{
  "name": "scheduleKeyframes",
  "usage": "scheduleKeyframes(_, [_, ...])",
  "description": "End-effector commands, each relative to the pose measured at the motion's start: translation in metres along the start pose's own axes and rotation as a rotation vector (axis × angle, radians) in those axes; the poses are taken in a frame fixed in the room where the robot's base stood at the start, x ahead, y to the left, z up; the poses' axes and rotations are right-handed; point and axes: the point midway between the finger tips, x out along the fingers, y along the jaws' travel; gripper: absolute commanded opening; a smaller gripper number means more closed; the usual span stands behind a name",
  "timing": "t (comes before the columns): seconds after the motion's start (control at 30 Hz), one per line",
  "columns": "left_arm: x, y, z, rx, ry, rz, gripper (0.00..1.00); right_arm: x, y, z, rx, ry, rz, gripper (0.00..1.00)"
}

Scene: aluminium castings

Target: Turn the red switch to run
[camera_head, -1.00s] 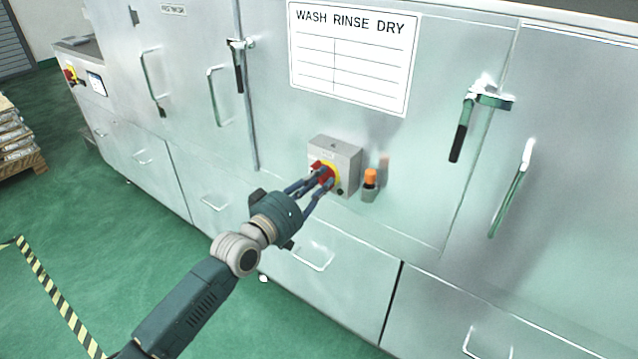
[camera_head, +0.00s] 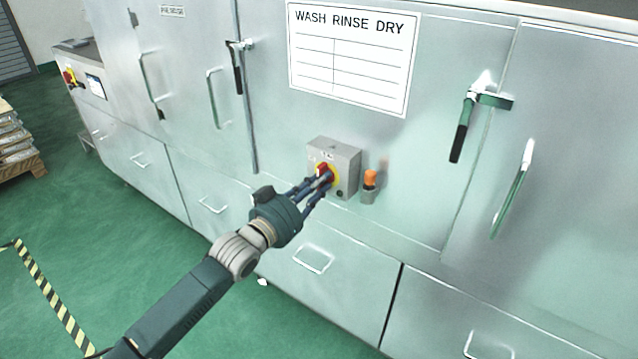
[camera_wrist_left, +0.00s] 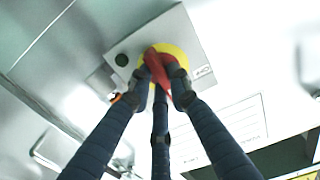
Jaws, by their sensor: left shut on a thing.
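The red switch (camera_head: 324,172) sits on a yellow disc on the front of a small grey box (camera_head: 346,158) fixed to the metal cabinet. My left gripper (camera_head: 322,181) reaches it from the lower left, with its fingers shut on the red handle. In the left wrist view, the red switch (camera_wrist_left: 156,66) shows as a slanted bar between the fingertips of my left gripper (camera_wrist_left: 162,82), against the yellow disc (camera_wrist_left: 176,52). The fingers hide part of the handle, and the markings on the box are too small to read. My right gripper is not in view.
An orange-topped lamp (camera_head: 370,181) sticks out just right of the box. Lever latches (camera_head: 465,125), door handles (camera_head: 511,195) and a drawer handle (camera_head: 313,258) stand out from the cabinet. Green floor (camera_head: 90,250) lies open at left.

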Motion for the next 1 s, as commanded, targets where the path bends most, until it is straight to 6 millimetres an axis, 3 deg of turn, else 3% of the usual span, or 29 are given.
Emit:
scheduleKeyframes(0.5, [-0.0002, -0.0002, 0.0013, 0.020, -0.002, 0.000, 0.00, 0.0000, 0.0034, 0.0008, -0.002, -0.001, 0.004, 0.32])
scheduleKeyframes(0.53, [-0.0002, -0.0002, 0.0014, 0.020, -0.002, 0.000, 0.22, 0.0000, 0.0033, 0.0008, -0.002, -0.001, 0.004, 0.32])
scheduleKeyframes(0.6, [-0.0002, -0.0003, 0.0013, 0.019, -0.002, -0.001, 0.36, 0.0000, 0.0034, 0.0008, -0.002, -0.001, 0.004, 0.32])
scheduleKeyframes(1.0, [-0.0058, -0.0004, 0.0016, 0.017, -0.002, -0.001, 0.38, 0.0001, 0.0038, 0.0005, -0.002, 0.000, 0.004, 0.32])
